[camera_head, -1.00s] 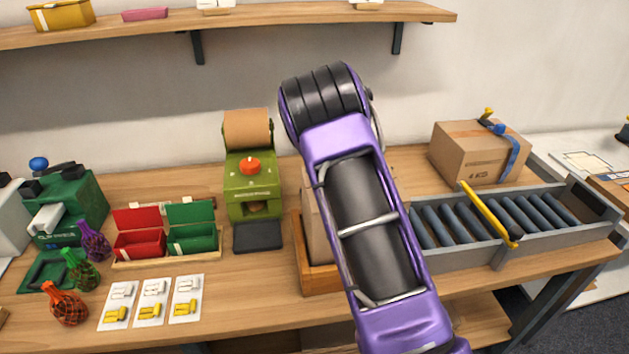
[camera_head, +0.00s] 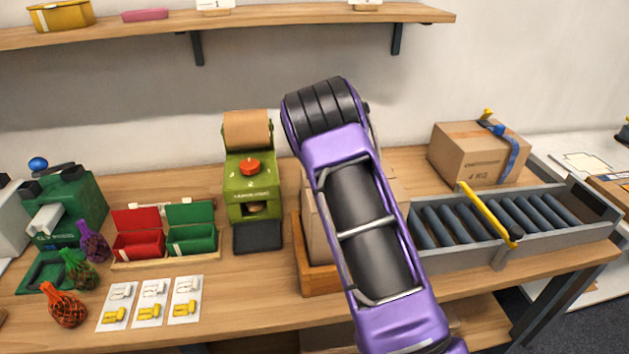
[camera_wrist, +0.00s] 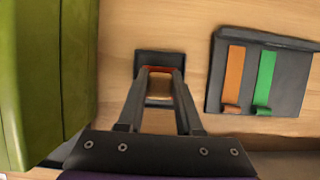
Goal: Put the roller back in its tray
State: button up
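In the wrist view my gripper (camera_wrist: 161,72) points down at the bench, its two dark fingers a little apart. A small red-orange bar (camera_wrist: 160,69), which looks like the roller, spans the gap between the fingertips and appears held there. Behind it is a small dark square tray (camera_wrist: 146,56) on the wood; whether the bar touches it I cannot tell. In the head view my purple arm hides the gripper, the roller and this tray.
A green machine (camera_wrist: 40,70) stands close on the left in the wrist view. A dark holder (camera_wrist: 290,80) with orange and green strips lies to the right. In the head view, the wooden crate (camera_head: 318,281) and roller conveyor (camera_head: 460,259) stand around my arm.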

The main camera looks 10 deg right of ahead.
jog(key=o, duration=0.5)
jog(key=shift+s+f, duration=0.15)
jog(key=shift+f, duration=0.4)
jog(key=shift+c, duration=0.2)
jog(key=shift+r, duration=0.15)
jog(key=shift+r, duration=0.25)
jog(key=p+v, duration=0.1)
jog(key=v, duration=1.1)
jog(key=shift+r, duration=0.45)
